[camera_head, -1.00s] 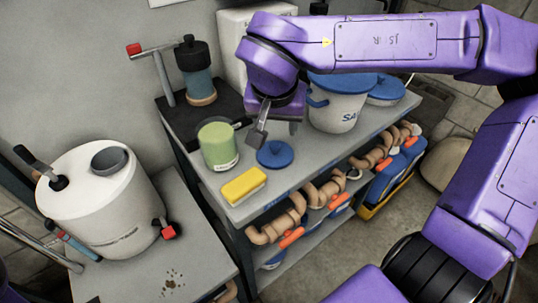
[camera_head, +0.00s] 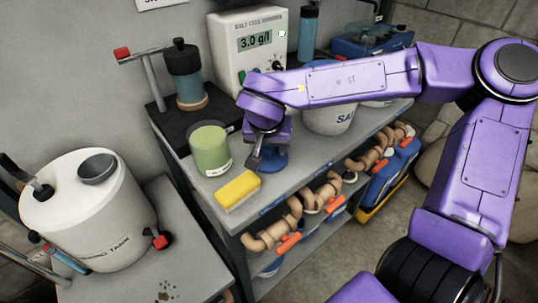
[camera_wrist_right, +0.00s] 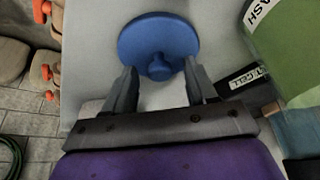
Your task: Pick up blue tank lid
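The blue tank lid (camera_head: 274,160) lies on the grey shelf top, a small round disc partly hidden behind my right gripper in the head view. In the right wrist view the lid (camera_wrist_right: 158,32) shows flat with its round knob towards me. My right gripper (camera_head: 257,160) is low over the lid with its fingers pointing down. In the wrist view its two fingers (camera_wrist_right: 160,68) are apart, one on each side of the knob, with nothing clamped between them. Whether they touch the lid is unclear. My left gripper is not in view.
A green tub (camera_head: 210,150) and a yellow sponge (camera_head: 238,190) stand close left of the lid. A white bucket (camera_head: 328,119) is to its right, and a white salt-cell box (camera_head: 226,58) behind. A white tank (camera_head: 88,215) stands on the left bench.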

